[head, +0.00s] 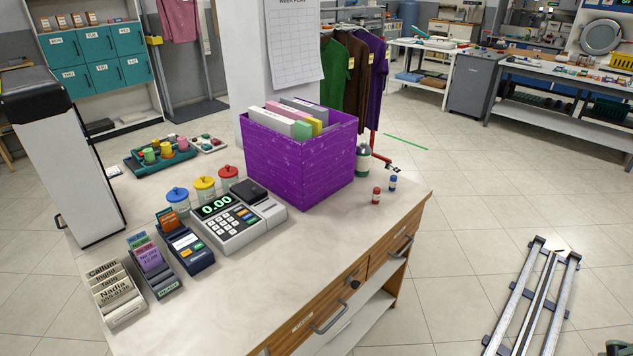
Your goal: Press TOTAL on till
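The till (263,207) stands on the counter, left of the picture's middle. Its green display (216,205) reads 0.00. Its keypad (236,222) faces the front of the counter, with pale keys and a few coloured ones on the right side. The key labels are too small to read, so I cannot tell which key is TOTAL. My gripper is not in view, and nothing touches the till.
A purple box of folders (305,170) stands close behind the till. A dark card terminal (186,248) and card holders (121,297) stand left of it. Lidded jars (204,188) are behind. The counter top (290,240) in front is bare. A floor rail (530,300) lies at right.

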